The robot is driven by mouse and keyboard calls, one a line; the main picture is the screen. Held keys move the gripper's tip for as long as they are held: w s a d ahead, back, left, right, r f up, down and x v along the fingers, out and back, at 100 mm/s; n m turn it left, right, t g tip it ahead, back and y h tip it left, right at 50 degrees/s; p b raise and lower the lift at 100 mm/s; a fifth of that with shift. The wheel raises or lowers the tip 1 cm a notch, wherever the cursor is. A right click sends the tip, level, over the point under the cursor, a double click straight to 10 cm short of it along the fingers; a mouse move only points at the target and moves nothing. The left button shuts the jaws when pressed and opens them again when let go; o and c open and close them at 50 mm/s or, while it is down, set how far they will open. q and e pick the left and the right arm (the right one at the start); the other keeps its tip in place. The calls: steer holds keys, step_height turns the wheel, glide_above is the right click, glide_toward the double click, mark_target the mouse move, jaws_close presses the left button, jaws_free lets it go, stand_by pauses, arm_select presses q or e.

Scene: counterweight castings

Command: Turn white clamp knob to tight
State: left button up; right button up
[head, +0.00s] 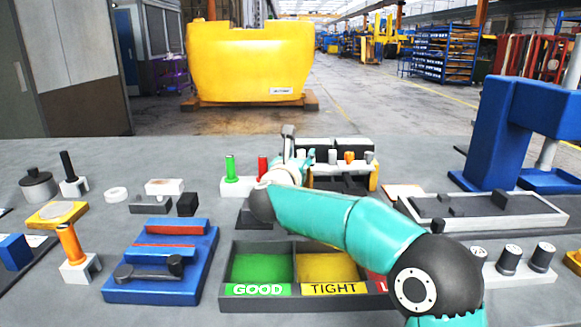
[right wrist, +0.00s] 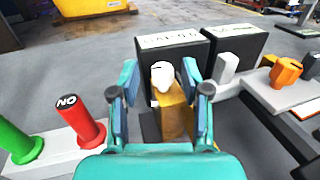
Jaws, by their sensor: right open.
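The white clamp knob (right wrist: 162,76) stands upright on a yellow-orange block (right wrist: 174,112) in the right wrist view, with a dark mark on its rounded top. My right gripper (right wrist: 160,88) is open, with one teal-and-blue finger on each side of the knob. No clear contact shows. In the head view my right gripper (head: 297,156) is at the left end of the yellow clamp fixture (head: 373,178), and my arm hides part of it. My left gripper is not in view.
Grey (right wrist: 227,68) and orange (right wrist: 286,72) knobs stand to the right of the white one. Dark labelled boxes (right wrist: 172,52) stand behind. Green (right wrist: 24,142) and red (right wrist: 88,122) posts stand at left. A sorting tray (head: 243,304) lies in front, partly under my arm.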

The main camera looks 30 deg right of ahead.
steer(key=v, duration=1)
steer(key=shift+a, duration=0.2)
steer(key=shift+s+f, duration=0.1)
